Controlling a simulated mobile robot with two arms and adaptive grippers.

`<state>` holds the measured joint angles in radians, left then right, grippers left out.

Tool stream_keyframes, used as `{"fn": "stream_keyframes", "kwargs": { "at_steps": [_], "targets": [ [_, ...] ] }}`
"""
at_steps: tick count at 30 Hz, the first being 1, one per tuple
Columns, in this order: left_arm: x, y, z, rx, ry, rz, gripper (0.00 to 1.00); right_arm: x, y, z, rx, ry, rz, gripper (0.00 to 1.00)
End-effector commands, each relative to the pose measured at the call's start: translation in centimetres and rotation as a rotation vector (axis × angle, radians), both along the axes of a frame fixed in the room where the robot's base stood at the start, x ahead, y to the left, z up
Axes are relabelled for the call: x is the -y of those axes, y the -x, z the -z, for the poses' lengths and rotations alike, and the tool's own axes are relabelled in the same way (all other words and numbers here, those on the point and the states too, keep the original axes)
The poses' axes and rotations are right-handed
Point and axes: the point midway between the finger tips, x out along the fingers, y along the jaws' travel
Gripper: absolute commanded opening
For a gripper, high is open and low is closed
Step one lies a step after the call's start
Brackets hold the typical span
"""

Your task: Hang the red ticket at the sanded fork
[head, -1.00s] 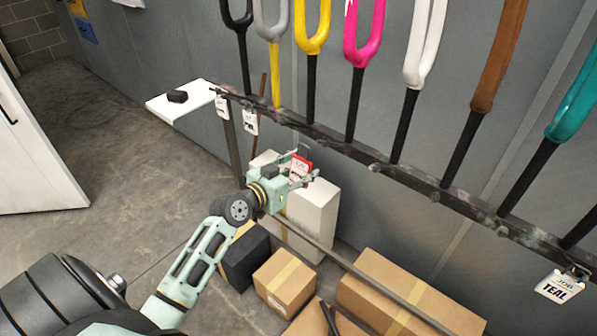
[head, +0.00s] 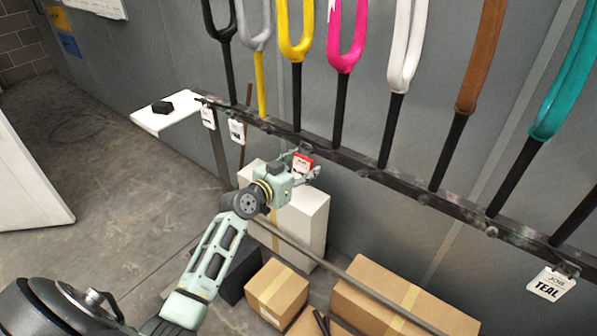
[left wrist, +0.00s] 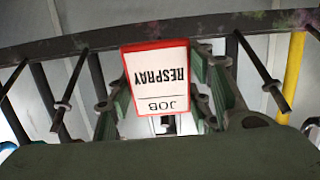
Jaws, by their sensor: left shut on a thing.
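My left gripper (head: 306,170) is shut on the red ticket (head: 302,163), a white card with a red border. In the left wrist view the ticket (left wrist: 160,85) reads "JOB RESPRAY" upside down, between the fingers. In the head view it is just below the dark rail (head: 400,186), under the stretch between the yellow and pink forks; I cannot tell whether it touches the rail. A grey fork (head: 254,30) with a yellow stem stands to the left of the yellow fork (head: 296,45); its sanded finish is not certain from here. My right gripper is out of view.
White tags hang at the rail's left end (head: 236,131) and a TEAL tag (head: 551,283) at its right. Pink (head: 346,55), white, brown and teal forks stand along it. A white shelf (head: 165,120) holds a black block. Boxes (head: 390,297) lie on the floor below.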

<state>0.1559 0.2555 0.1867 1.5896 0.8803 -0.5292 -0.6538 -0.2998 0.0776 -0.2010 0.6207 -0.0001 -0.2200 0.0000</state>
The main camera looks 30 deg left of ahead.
Motion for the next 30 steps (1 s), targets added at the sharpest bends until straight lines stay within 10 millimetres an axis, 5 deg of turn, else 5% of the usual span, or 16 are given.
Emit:
{"fn": "stream_keyframes", "kwargs": {
  "at_steps": [10, 30],
  "targets": [
    [0.4, -2.1, 0.3, 0.001, 0.002, 0.001, 0.25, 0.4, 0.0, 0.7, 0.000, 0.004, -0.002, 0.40],
    [0.5, -3.3, 2.8, 0.001, 0.000, 0.001, 0.25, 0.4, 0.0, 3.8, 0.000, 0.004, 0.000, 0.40]
  ]
}}
